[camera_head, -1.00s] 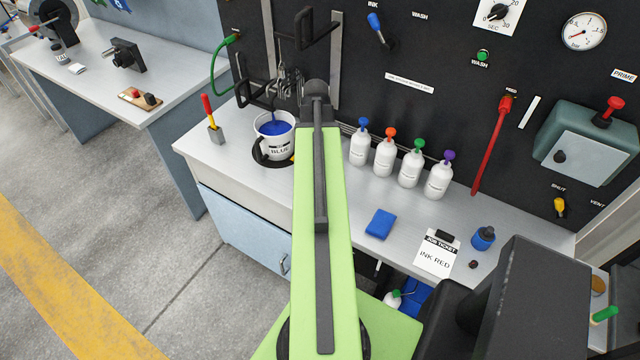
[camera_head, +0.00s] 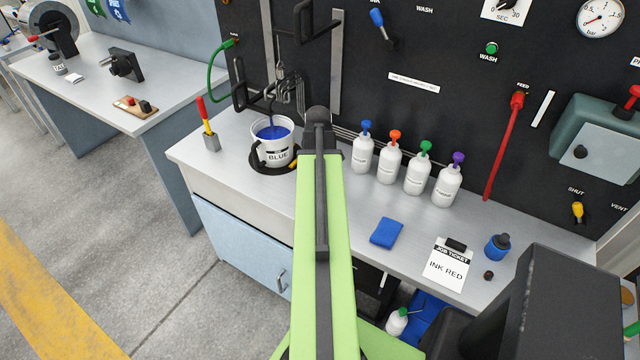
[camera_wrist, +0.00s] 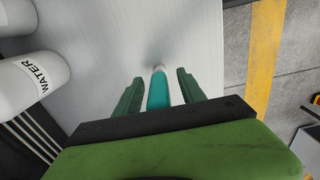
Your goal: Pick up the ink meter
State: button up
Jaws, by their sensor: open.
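A teal, rounded object with a pale tip (camera_wrist: 157,92), which I take to be the ink meter, shows in the wrist view on or just above the grey bench top. My gripper (camera_wrist: 159,76) is open, with one dark green finger on each side of it. Gaps show between the object and both fingers, and its near end is hidden by the dark gripper body. In the head view my own green arm hides the gripper and this object.
On the bench (camera_head: 330,225) stand a BLUE ink bucket (camera_head: 278,150), several white bottles (camera_head: 388,163), a blue cloth (camera_head: 386,232), a job ticket reading INK RED (camera_head: 446,268) and a small blue bottle (camera_head: 497,247). A WATER bottle (camera_wrist: 28,82) is left in the wrist view.

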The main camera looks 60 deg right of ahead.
grip_shut()
dwell(0.3)
